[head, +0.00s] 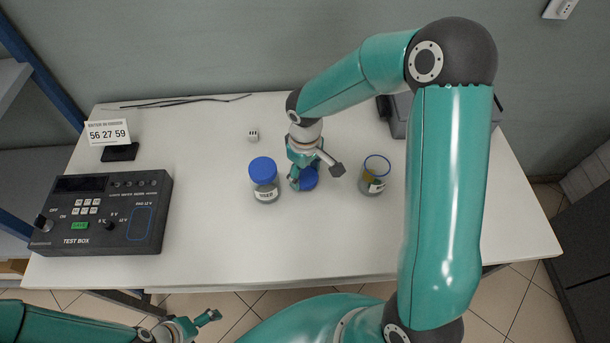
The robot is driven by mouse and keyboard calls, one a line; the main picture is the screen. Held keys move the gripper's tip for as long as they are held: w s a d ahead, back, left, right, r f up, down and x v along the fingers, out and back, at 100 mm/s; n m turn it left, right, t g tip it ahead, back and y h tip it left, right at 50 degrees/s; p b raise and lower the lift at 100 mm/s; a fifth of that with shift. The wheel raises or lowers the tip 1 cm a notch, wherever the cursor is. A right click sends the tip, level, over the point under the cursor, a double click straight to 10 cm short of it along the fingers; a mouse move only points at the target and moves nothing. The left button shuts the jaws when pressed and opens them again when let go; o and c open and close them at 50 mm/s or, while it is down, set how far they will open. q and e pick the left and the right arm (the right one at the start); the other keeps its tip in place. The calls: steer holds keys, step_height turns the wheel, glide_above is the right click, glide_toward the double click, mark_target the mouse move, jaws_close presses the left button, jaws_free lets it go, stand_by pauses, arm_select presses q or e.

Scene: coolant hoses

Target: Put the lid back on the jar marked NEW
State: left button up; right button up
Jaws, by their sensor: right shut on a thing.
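My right gripper (316,176) is shut on a blue lid (309,179), between the two jars; its height above the table is hard to tell. The open jar (372,177) stands upright to the right, with a blue rim and something yellowish inside. Its small label is turned and I cannot read it. A second jar (266,192) stands to the left with a blue lid (263,170) on it; its label seems to read USED. My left gripper (196,324) is low at the bottom left, away from the table top, and its jaws are unclear.
A dark test box (100,213) and a number card (108,132) stand at the left. A small white block (253,134) and a black cable (180,101) lie at the back. A grey case (399,118) is behind the open jar. The table (220,235) is clear in front.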

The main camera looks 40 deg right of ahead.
mark_target(305, 176)
arm_select(q)
steer(key=shift+r+p, duration=0.3)
arm_select(e)
step_height(305, 176, up, 18)
stand_by(0.5)
